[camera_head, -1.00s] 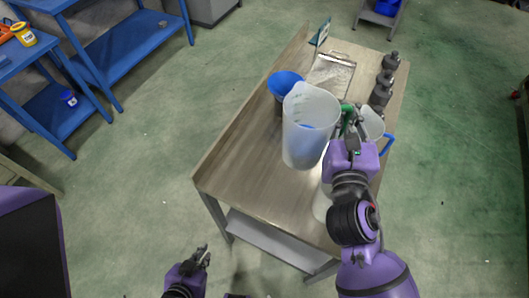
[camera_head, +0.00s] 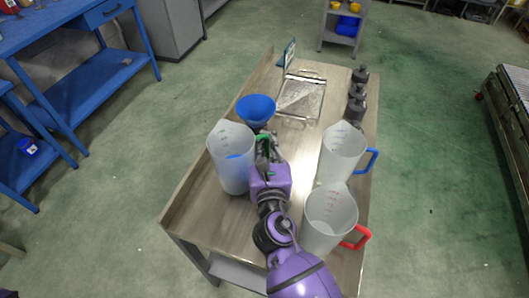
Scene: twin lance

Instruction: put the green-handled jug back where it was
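The green-handled jug (camera_head: 231,165) is a tall translucent jug with bluish contents. It is upright over the left side of the table, in front of the blue funnel-like vessel. I cannot tell whether its base touches the tabletop. Its green handle faces right and is partly hidden by my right gripper (camera_head: 267,148). The gripper appears shut on that handle. My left gripper is not in view.
The blue vessel (camera_head: 256,108) stands just behind the held jug. A blue-handled jug (camera_head: 342,150) and a red-handled jug (camera_head: 329,215) stand on the right side of the table (camera_head: 212,222). A metal tray (camera_head: 301,97) and dark bottles (camera_head: 357,103) are farther back.

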